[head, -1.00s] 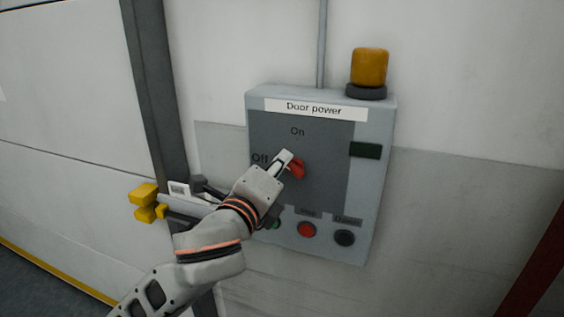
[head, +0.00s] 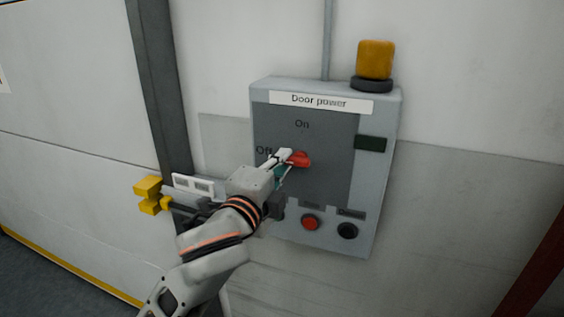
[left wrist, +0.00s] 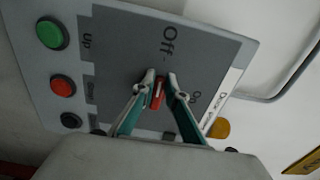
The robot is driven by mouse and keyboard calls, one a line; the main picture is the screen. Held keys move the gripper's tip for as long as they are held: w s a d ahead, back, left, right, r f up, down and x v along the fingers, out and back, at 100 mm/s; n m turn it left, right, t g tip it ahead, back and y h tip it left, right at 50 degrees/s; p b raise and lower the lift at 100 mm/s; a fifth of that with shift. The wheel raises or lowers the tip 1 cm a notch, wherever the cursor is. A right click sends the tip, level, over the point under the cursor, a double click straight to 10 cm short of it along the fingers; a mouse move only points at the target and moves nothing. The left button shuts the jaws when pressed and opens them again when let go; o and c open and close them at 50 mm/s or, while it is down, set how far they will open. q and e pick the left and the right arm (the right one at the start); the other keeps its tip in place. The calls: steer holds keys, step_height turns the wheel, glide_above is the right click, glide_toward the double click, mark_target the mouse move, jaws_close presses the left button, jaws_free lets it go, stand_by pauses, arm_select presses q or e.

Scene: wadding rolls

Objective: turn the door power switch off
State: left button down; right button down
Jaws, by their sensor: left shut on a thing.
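The door power switch has a red handle (head: 300,159) on the dark grey face of the "Door power" box (head: 385,190). The handle lies roughly sideways, its left end towards the "Off" label; "On" is printed above. My left gripper (head: 283,157) comes from the left and is shut on the handle. In the left wrist view, its two fingertips (left wrist: 160,78) stand on either side of the red handle (left wrist: 157,95), which lies roughly in line with "Off". The fingers hide part of the handle. My right gripper is not in view.
Below the switch are a red button (head: 310,222) and a black button (head: 347,231); a green button (left wrist: 51,34) shows in the left wrist view. An amber lamp (head: 376,60) tops the box. Yellow blocks (head: 149,194) stick out left of the box.

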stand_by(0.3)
arm_select(q)
steer(key=c, duration=2)
jaws_free()
steer(key=shift+c, duration=0.2)
steer(key=v, duration=0.7)
steer(key=shift+s, duration=0.2)
